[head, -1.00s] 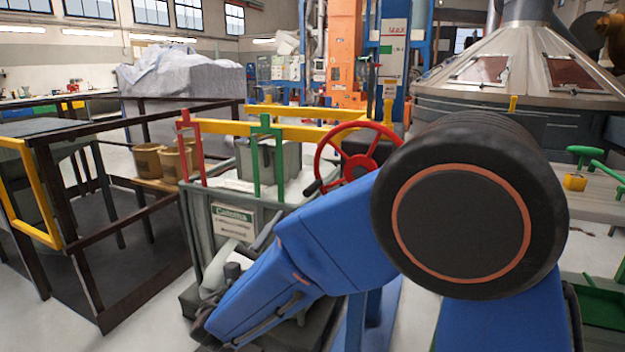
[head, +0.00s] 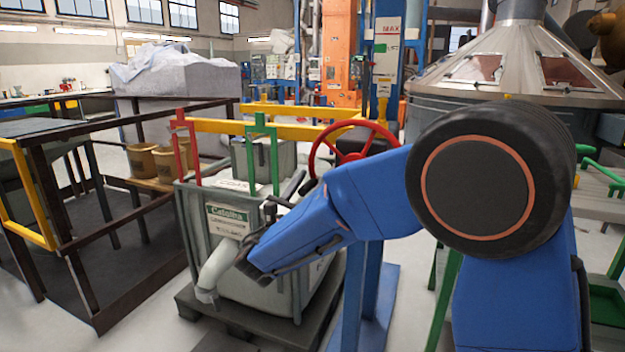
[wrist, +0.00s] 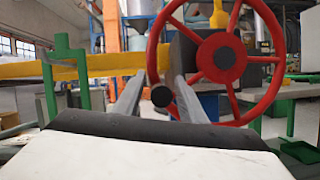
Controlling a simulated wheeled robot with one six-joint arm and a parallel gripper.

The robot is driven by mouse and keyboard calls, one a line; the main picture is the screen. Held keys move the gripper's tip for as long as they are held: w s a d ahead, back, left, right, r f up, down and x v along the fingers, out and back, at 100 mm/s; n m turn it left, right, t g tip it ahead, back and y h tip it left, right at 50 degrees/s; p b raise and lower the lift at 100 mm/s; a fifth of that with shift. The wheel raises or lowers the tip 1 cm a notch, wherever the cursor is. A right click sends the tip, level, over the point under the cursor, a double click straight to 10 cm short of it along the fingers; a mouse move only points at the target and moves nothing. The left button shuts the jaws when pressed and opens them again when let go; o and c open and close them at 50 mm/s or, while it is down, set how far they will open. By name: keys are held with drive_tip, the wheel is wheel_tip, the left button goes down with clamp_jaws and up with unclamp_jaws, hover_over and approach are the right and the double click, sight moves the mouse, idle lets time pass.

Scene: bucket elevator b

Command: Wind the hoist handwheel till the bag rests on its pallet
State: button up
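The red handwheel (head: 316,150) stands upright in the middle of the head view. In the wrist view the red wheel (wrist: 223,58) fills the right half, with a dark hub and a black crank knob (wrist: 162,96) at its lower left. My gripper (head: 288,190) is just left of the wheel in the head view. In the wrist view my gripper (wrist: 160,84) is open, its two grey fingers on either side of the knob with gaps visible. Whether the knob is between the tips or beyond them I cannot tell.
A brown railing (head: 110,215) is at left, a blue stand (head: 362,290) under the wheel. Pale floor lies in front.

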drive_tip(key=shift+x, duration=1)
drive_tip(key=shift+f, duration=0.1)
clamp_jaws()
